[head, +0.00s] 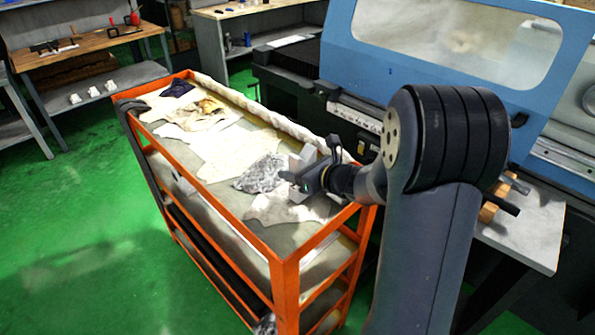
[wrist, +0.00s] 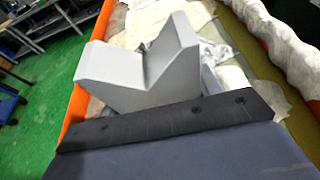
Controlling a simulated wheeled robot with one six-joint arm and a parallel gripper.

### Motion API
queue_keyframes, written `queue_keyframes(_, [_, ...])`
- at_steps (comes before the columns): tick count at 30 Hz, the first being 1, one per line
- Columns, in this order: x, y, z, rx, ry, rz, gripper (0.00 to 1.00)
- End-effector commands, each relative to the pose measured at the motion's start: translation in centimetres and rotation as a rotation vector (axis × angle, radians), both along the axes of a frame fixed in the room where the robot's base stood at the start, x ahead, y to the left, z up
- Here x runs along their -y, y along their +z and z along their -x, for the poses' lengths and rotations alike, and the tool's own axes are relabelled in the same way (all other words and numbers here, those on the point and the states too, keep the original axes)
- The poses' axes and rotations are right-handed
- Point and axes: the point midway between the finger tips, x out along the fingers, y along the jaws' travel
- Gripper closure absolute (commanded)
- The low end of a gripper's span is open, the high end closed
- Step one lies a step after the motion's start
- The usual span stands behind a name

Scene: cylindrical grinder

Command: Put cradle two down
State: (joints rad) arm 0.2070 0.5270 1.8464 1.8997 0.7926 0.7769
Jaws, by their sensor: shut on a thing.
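The cradle, a light grey block with a V-shaped notch, fills the upper middle of the wrist view (wrist: 165,72). In the head view part of it (head: 308,155) shows beside my gripper (head: 300,180), over the near right end of the orange cart (head: 287,270). My gripper is shut on the cradle. In the wrist view a dark bar and my wrist cover the lower part, so the fingertips are hidden. I cannot tell whether the cradle touches the cart top.
Pale cloths (head: 240,152) and a grey crumpled rag (head: 260,174) lie on the cart top. The blue grinder (head: 455,45) stands behind it at right. Several small white blocks (head: 93,92) sit on a left bench's lower shelf. Green floor is clear at left.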

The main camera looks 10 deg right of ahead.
Motion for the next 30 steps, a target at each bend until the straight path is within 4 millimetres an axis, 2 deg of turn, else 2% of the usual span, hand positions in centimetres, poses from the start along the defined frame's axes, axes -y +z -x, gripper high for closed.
queue_keyframes(3, [0.00, -0.62, -0.06, 0.004, 0.001, -0.001, 0.87])
queue_keyframes(15, [0.01, -1.07, -0.07, 0.006, 0.000, 0.000, 0.87])
queue_keyframes(16, [0.01, -1.13, -0.02, 0.002, 0.000, 0.001, 0.39])
queue_keyframes(19, [0.00, -1.07, -0.01, 0.002, -0.001, 0.001, 0.31])
queue_keyframes(30, [0.24, -0.59, 0.21, 0.002, -0.002, 0.001, 0.31])
